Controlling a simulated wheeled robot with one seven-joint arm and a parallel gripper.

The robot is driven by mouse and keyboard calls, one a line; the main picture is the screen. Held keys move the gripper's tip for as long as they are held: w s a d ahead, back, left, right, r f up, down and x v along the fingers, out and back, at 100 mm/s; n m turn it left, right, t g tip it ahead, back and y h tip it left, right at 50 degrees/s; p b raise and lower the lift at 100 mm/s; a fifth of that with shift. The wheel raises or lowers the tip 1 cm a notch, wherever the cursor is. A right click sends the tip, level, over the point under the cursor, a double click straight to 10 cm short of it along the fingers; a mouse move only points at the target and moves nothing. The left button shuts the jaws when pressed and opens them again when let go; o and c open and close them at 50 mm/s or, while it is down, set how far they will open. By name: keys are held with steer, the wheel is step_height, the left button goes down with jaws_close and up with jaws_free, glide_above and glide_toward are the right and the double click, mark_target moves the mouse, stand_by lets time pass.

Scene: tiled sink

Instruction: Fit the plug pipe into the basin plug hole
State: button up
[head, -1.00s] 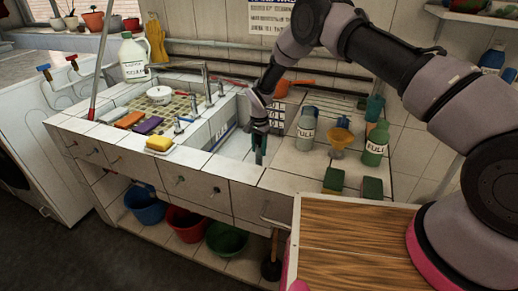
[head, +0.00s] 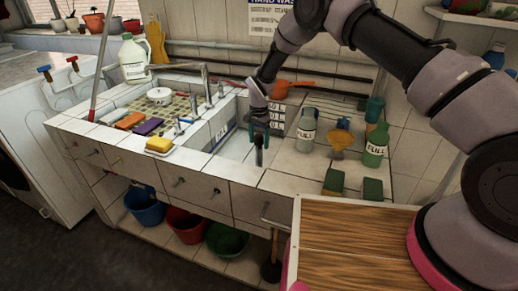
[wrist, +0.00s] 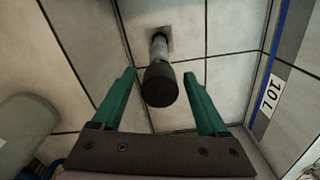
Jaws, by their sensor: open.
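The plug pipe, with a black top (wrist: 160,85) and a metal shaft below, stands in the basin. Its shaft end meets a small grey square, which looks like the plug hole (wrist: 168,40), in the wrist view. How deep it sits cannot be told. In the head view the dark pipe (head: 259,147) stands upright inside the tiled basin (head: 230,143). My gripper (wrist: 158,75) has its two green fingers apart on either side of the black top, with gaps on both sides. It also shows in the head view (head: 260,130), above the pipe.
A blue strip with a "10 L" label (wrist: 268,97) runs along the basin wall. Sponges (head: 158,144) lie on the counter at left.

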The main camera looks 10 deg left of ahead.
step_height(320, 180, up, 8)
steer(key=shift+f, duration=0.15)
steer(key=w+d+r, duration=0.1)
steer(key=d+r, duration=0.3)
steer(key=r, duration=0.3)
steer(key=d+r+t+y, duration=0.1)
steer(key=d+r, duration=0.3)
steer(key=r, duration=0.3)
steer(key=w+d+r, duration=0.1)
steer(key=d+r, duration=0.2)
steer(key=r, duration=0.4)
steer(key=s+d+r+t+y, duration=0.15)
steer(key=s+d+r, duration=0.35)
steer(key=d+r, duration=0.75)
steer(key=s+d+r+t, duration=0.2)
steer(key=s+d+r, duration=0.75)
steer(key=s, duration=0.25)
steer(key=s+d+t, duration=0.1)
steer(key=s+d, duration=0.2)
steer(key=s, duration=0.3)
steer(key=s+d+n+t, duration=0.1)
steer(key=s+d, duration=0.2)
steer(key=s, duration=0.4)
steer(key=shift+s+d+t, duration=0.2)
steer(key=shift+d+t, duration=0.15)
